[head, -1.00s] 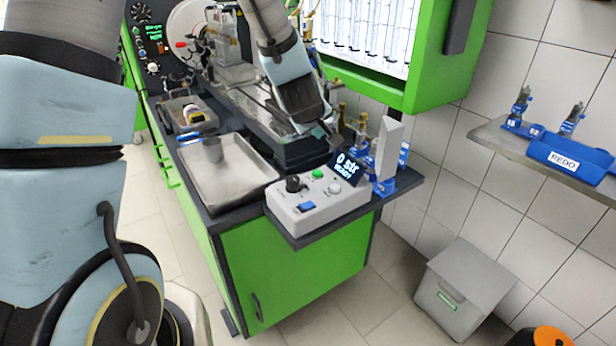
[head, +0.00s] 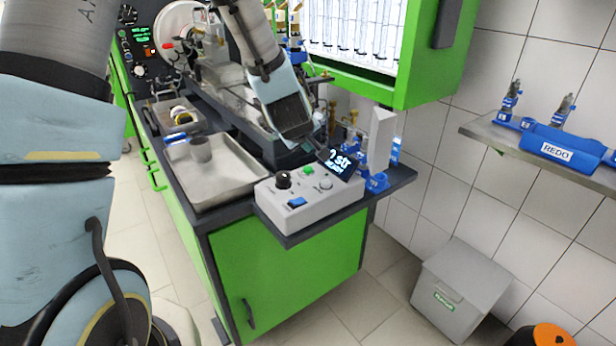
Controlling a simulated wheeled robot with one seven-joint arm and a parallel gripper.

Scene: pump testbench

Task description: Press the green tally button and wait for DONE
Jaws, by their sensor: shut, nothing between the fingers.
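The tally box (head: 318,199) is a light grey control box at the bench's front right corner. Its green button (head: 308,170) sits on the top face, between a black knob (head: 284,180) and a tilted dark display (head: 341,165). The display shows "0 str" with a smaller line under it, apparently READY, partly covered on the left by my gripper. My gripper (head: 313,149) is shut and empty. Its tip is just above and behind the green button in the picture; a small gap seems to remain, and I cannot tell contact.
A metal tray (head: 225,180) with a grey cup (head: 200,149) lies left of the box. A white upright block (head: 380,140) and blue holders (head: 376,183) stand close at its right. The green cabinet (head: 425,60) hangs behind.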

